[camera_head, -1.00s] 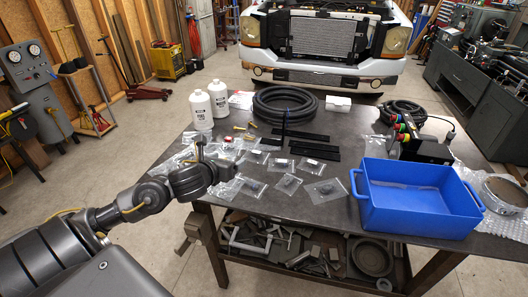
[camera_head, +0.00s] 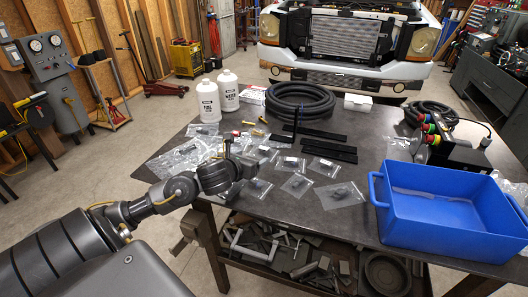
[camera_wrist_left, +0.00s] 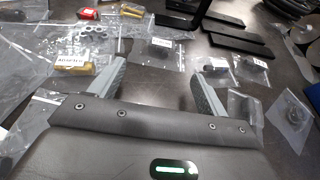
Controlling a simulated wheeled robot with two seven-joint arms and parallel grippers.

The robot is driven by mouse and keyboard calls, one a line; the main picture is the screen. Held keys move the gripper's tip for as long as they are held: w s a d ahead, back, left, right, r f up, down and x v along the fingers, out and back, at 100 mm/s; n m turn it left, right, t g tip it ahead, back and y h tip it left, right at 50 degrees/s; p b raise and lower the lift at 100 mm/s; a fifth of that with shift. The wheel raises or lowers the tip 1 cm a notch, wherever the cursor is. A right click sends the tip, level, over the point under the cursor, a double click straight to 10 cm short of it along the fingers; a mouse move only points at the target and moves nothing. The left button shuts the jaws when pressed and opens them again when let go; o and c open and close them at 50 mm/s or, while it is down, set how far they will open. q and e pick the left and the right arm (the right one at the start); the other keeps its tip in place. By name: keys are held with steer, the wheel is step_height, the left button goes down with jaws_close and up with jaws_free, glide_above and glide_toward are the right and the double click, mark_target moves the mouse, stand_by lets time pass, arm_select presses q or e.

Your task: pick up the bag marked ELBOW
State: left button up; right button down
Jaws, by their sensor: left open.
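Several clear zip bags with small dark parts and white labels lie on the dark bench. In the head view they include bags at the middle (camera_head: 325,164), the front (camera_head: 296,184) and the front right (camera_head: 341,194). I cannot read ELBOW on any label. My left gripper (camera_head: 228,146) is over the bench's left part, among the bags. In the left wrist view its jaws (camera_wrist_left: 160,82) are apart and empty. A bag with a dark part (camera_wrist_left: 158,48) lies beyond the gap, and other labelled bags (camera_wrist_left: 215,66) lie by the right finger. A bag marked ADAPTER (camera_wrist_left: 68,63) lies left. My right gripper is out of view.
A blue bin (camera_head: 430,222) stands at the bench's right front. Two white bottles (camera_head: 208,100), a coiled black hose (camera_head: 300,102) and flat black strips (camera_head: 325,147) are behind the bags. Bare bench (camera_head: 270,212) shows at the front.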

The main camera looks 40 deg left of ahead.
mark_target(262, 151)
arm_select(q)
steer(key=x, duration=0.3)
steer(key=p+x, duration=0.1)
steer(key=x, duration=0.4)
steer(key=shift+r+p, duration=0.1)
steer(key=shift+p, duration=0.3)
steer(key=c, duration=1)
steer(key=shift+c, duration=0.3)
steer(key=shift+r, duration=0.65)
steer(key=s+d+r+p, duration=0.2)
steer(key=s+r+p, duration=0.1)
steer(key=s+r, duration=0.8)
steer(key=v, duration=0.3)
steer(key=shift+f, duration=0.2)
